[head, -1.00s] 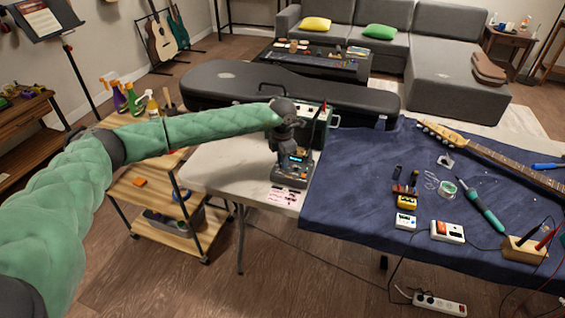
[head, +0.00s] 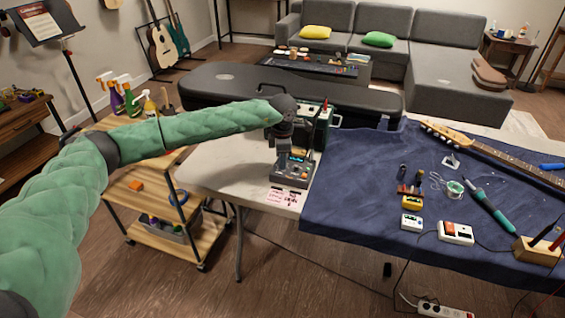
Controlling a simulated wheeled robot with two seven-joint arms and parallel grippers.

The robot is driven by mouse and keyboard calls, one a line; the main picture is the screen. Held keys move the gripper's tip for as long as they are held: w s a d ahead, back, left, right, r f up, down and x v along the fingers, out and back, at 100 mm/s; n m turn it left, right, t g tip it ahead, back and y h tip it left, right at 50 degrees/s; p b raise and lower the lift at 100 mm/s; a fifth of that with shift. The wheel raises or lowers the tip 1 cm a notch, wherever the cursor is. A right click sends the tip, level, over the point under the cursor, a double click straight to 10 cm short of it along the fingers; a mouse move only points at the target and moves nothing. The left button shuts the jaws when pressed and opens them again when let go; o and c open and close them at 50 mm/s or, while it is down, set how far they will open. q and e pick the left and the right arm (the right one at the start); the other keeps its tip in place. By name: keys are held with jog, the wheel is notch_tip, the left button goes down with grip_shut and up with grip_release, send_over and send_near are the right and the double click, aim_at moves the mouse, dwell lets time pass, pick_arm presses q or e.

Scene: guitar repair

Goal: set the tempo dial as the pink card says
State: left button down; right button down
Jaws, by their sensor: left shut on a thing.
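My right gripper is not in view.
A dark green case or amplifier (head: 325,131) stands close behind the device. A blue cloth (head: 345,205) to the right holds a guitar neck (head: 495,155), pedals and a soldering iron (head: 488,207). A wooden cart (head: 150,205) is at the left. Bare table (head: 225,175) lies left of the device.

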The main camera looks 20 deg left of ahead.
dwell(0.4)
pick_arm(q)
jog(key=c, duration=1.3)
grip_release()
